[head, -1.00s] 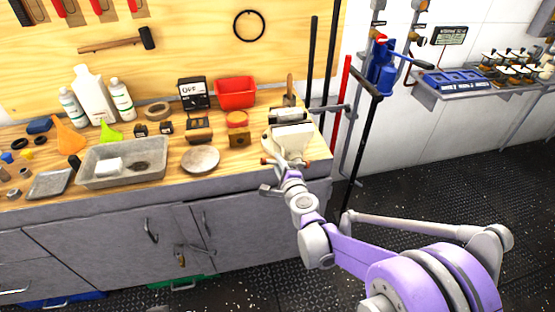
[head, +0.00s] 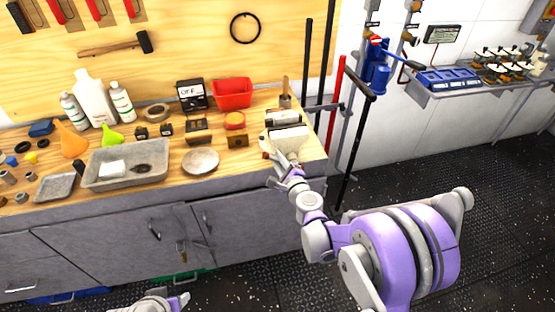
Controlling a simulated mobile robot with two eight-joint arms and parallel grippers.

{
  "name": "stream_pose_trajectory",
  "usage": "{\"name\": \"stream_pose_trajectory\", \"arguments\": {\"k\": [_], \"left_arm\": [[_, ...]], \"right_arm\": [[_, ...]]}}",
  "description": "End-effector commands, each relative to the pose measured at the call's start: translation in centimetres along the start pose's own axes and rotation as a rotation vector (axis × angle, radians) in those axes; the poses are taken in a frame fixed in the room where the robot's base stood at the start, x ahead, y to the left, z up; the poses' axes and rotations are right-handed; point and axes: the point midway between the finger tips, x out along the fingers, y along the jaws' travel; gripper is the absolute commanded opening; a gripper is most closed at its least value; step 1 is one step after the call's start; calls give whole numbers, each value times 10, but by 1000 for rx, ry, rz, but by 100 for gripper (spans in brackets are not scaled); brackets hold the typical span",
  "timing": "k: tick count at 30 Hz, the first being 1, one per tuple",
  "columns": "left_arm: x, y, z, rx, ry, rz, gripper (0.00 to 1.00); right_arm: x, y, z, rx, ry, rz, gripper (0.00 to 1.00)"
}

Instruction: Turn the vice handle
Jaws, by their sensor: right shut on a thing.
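The vice (head: 287,137) is a cream-white body at the right end of the wooden workbench. A small brownish-orange end of the vice handle (head: 266,155) shows at its front left; most of the handle is hidden. My right gripper (head: 281,168) is at the front of the vice, below its jaws, and is shut on the handle. The fingertips are small and partly hidden by my wrist. Part of my left arm (head: 160,303) shows at the bottom edge; its fingers cannot be made out.
The bench holds a grey tray (head: 98,180), a round disc (head: 201,161), a red bin (head: 233,93) and white bottles (head: 93,98). A red bar (head: 335,110) stands right of the vice. Dark floor lies open at the right.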

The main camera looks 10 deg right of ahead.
Motion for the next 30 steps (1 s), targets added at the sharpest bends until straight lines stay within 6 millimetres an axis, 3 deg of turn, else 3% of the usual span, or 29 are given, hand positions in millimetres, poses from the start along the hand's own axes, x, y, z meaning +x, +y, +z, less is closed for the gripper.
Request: {"name": "stream_pose_trajectory", "arguments": {"k": [4, 5, 9, 20, 23, 30], "left_arm": [[0, 0, 0, 0, 0, 0, 50], [0, 0, 0, 0, 0, 0, 50], [0, 0, 0, 0, 0, 0, 50], [0, 0, 0, 0, 0, 0, 50], [1, 0, 1, 0, -1, 0, 50], [3, 0, 3, 0, -2, 0, 50]], "right_arm": [[-2, 0, -2, 1, 2, -1, 0], [-2, 0, -2, 1, 2, -1, 22], [-1, 0, -1, 0, 2, -1, 47], [-4, 0, -1, -1, 1, 0, 48], [-16, 0, -1, 0, 2, -1, 48], [-65, 0, -1, 1, 2, -1, 48]]}}
